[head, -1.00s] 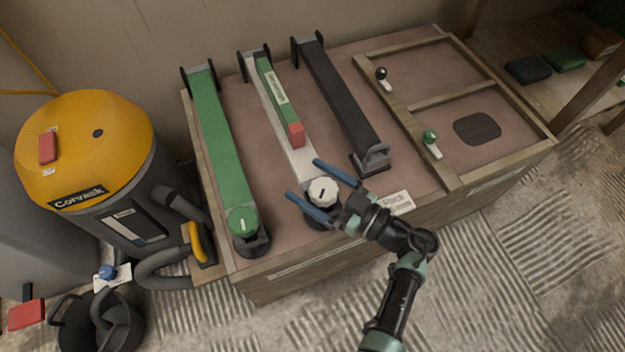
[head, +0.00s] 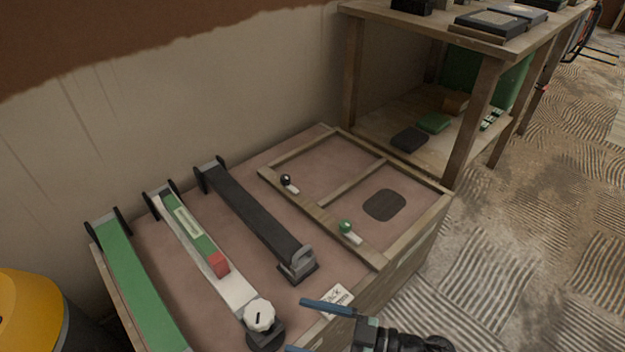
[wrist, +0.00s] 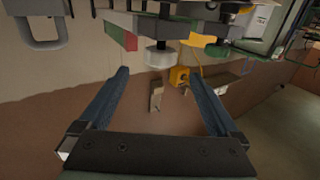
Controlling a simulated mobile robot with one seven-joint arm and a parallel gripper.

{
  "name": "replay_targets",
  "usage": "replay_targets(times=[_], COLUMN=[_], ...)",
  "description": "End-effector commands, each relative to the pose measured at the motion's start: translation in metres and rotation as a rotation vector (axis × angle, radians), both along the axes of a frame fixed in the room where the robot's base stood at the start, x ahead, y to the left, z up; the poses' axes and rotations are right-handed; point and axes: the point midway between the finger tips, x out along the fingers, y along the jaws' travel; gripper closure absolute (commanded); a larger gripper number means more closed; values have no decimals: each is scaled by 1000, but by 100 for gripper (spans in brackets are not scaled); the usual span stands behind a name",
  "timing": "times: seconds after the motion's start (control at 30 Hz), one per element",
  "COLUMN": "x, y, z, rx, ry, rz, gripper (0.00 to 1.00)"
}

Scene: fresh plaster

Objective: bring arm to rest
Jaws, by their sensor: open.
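My gripper (head: 294,325) is open and empty at the bottom edge of the head view, its two blue fingers spread. It is just right of a white knob (head: 258,314) at the near end of a pale rail, apart from it in the picture. In the wrist view the fingers (wrist: 158,72) stand wide apart, and a pale knob (wrist: 158,55) shows beyond the gap between them. Most of my arm is cut off below the head view.
A bench (head: 285,215) carries a green rail (head: 140,285), a pale rail with a green bar and red block (head: 218,264), a black rail (head: 250,218) and a wooden frame (head: 325,222) with small knobs. A shelf (head: 465,120) stands behind right. Floor at right looks clear.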

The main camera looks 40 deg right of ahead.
Motion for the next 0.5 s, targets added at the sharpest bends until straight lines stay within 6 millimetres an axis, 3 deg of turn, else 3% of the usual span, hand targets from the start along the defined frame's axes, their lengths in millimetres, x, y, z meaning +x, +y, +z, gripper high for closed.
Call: replay_targets(times=[0.5], x=[-7], y=[-4], z=[0], rx=[1], ry=[-1], rz=[0], gripper=[3])
